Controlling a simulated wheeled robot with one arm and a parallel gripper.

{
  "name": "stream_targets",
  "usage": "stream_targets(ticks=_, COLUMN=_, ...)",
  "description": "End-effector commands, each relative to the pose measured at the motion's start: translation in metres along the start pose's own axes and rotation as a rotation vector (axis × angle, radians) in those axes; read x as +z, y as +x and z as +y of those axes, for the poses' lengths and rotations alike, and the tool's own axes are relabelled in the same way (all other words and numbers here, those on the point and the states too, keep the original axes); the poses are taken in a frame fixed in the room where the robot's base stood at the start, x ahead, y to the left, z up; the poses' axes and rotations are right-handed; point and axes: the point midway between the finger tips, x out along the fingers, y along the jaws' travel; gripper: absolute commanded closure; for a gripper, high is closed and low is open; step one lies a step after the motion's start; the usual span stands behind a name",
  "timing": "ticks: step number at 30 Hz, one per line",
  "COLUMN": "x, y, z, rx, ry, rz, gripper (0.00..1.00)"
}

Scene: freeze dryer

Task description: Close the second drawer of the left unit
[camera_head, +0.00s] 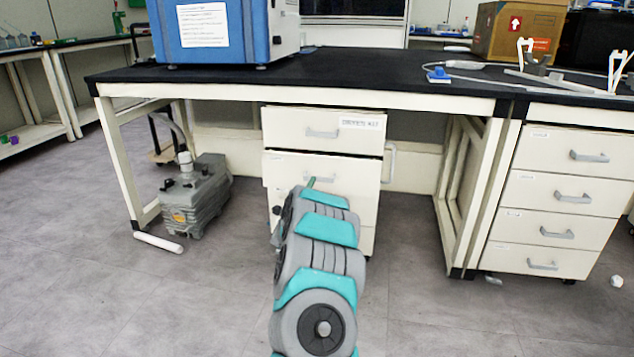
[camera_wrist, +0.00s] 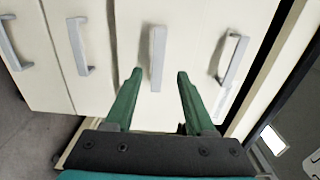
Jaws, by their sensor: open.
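The left unit (camera_head: 368,207) is a cream drawer cabinet under the bench. Its second drawer (camera_head: 350,172) has a grey handle, and a dark gap shows above its front, so it appears to stand partly out. My gripper (camera_head: 311,183) is in front of this drawer, mostly hidden by my arm in the head view. In the wrist view my gripper (camera_wrist: 155,76) is open, with one green finger on each side of the second drawer's handle (camera_wrist: 157,58). Nothing is clamped. Whether the fingertips touch the front, I cannot tell. The top drawer (camera_head: 350,131) is above.
A grey pump (camera_head: 195,195) stands on the floor left of the unit. The black bench top (camera_head: 350,70) overhangs the drawers, with a bench leg (camera_head: 455,200) to the right. A right drawer unit (camera_head: 555,200) stands beyond it. Floor between pump and unit is clear.

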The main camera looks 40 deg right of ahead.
Motion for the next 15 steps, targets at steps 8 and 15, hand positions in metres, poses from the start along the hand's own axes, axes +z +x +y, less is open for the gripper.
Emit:
stream_targets(ticks=8, x=-0.006, y=0.015, z=0.004, rx=0.002, ry=0.000, rz=-0.001, gripper=0.45)
stream_targets(ticks=15, x=-0.007, y=0.045, z=0.002, rx=-0.002, ry=0.001, rz=0.001, gripper=0.45)
